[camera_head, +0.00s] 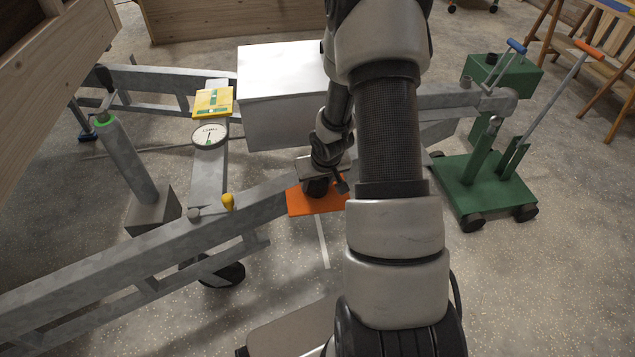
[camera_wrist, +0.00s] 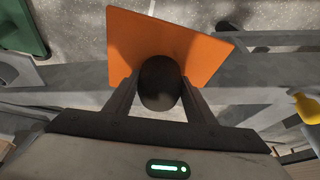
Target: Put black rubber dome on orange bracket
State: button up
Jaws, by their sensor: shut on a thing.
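The black rubber dome (camera_wrist: 160,84) is between the two fingers of my gripper (camera_wrist: 160,92) in the wrist view, and the fingers are shut on it. In the head view the dome (camera_head: 316,188) shows as a dark shape under my gripper (camera_head: 322,184). The orange bracket (camera_head: 318,205) is a flat plate at the grey trailer beam. It also shows in the wrist view (camera_wrist: 190,50), behind the dome. The dome overlaps the bracket in both views. I cannot tell whether the dome touches the bracket. My arm hides part of the bracket's right side.
A white box (camera_head: 275,85) stands behind the bracket. A yellow knob (camera_head: 228,202) and a round dial (camera_head: 209,135) are left on the trailer frame. A green wheeled trolley (camera_head: 485,185) stands at right. Speckled floor in front is partly clear.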

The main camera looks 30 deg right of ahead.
jog(key=o, duration=1)
jog(key=shift+f, duration=0.15)
jog(key=shift+o, duration=0.2)
jog(key=shift+r+p, duration=0.35)
jog(key=shift+r, duration=0.15)
jog(key=p+v, duration=0.4)
jog(key=v, duration=0.7)
jog(key=shift+s+r, duration=0.15)
jog(key=shift+s, duration=0.1)
